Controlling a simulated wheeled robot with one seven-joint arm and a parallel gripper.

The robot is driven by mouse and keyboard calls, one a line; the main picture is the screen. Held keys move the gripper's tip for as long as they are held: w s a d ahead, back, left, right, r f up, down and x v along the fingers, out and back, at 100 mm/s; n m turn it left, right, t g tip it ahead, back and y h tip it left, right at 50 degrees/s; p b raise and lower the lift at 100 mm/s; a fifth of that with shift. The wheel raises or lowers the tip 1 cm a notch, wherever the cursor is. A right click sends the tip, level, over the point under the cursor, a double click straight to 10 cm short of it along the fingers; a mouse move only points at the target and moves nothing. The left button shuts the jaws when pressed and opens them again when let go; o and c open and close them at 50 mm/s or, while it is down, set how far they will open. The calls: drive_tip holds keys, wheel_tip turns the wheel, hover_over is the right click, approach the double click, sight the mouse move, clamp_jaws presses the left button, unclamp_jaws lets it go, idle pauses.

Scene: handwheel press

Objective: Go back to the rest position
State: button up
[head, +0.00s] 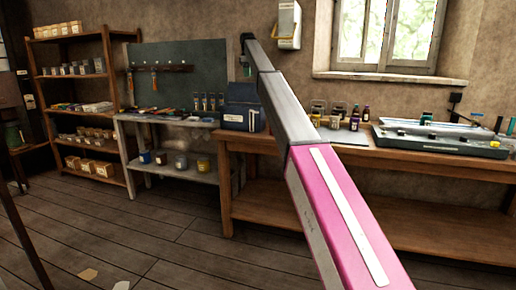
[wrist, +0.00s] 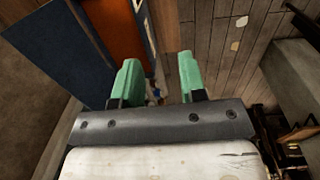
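My gripper (wrist: 158,76) shows large in the wrist view, with two green fingers apart from each other. It is open and I see nothing held between the fingers. In the head view my pink and grey arm stretches from the bottom right up to the middle, and the gripper (head: 247,68) is small at its far end. There it appears in front of the back wall, above the blue box (head: 243,107). No handwheel press can be made out clearly in either view.
A wooden workbench (head: 435,158) with a tray (head: 440,138) and small bottles runs along the right. A grey bench (head: 165,122) and a shelf rack (head: 108,75) stand at the left. The plank floor (head: 180,255) is open at front left, with paper scraps (head: 88,274).

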drive_tip(key=s+d+f+m, duration=0.2)
drive_tip(key=s+d+f, duration=0.45)
drive_tip(key=f, duration=0.75)
drive_tip(key=s+d+f+m, duration=0.2)
drive_tip(key=s+d+f, duration=0.1)
drive_tip(key=s+f, duration=0.9)
drive_tip(key=s+d+f+m, duration=0.3)
drive_tip(key=s+d+f, duration=0.3)
drive_tip(key=f, duration=1)
drive_tip(key=s+d+f+m, duration=0.2)
drive_tip(key=s+f, duration=0.5)
drive_tip(key=s, duration=0.6)
drive_tip(key=s+d+f+m, duration=0.3)
drive_tip(key=s+f, duration=0.5)
drive_tip(key=s, duration=0.6)
drive_tip(key=s+d+f+m, duration=0.2)
drive_tip(key=s+f, duration=0.6)
drive_tip(key=s, duration=0.6)
drive_tip(key=shift+s+d+g, duration=0.2)
drive_tip(key=shift+d+g, duration=0.2)
drive_tip(key=shift+d, duration=0.5)
drive_tip(key=shift+f, duration=0.1)
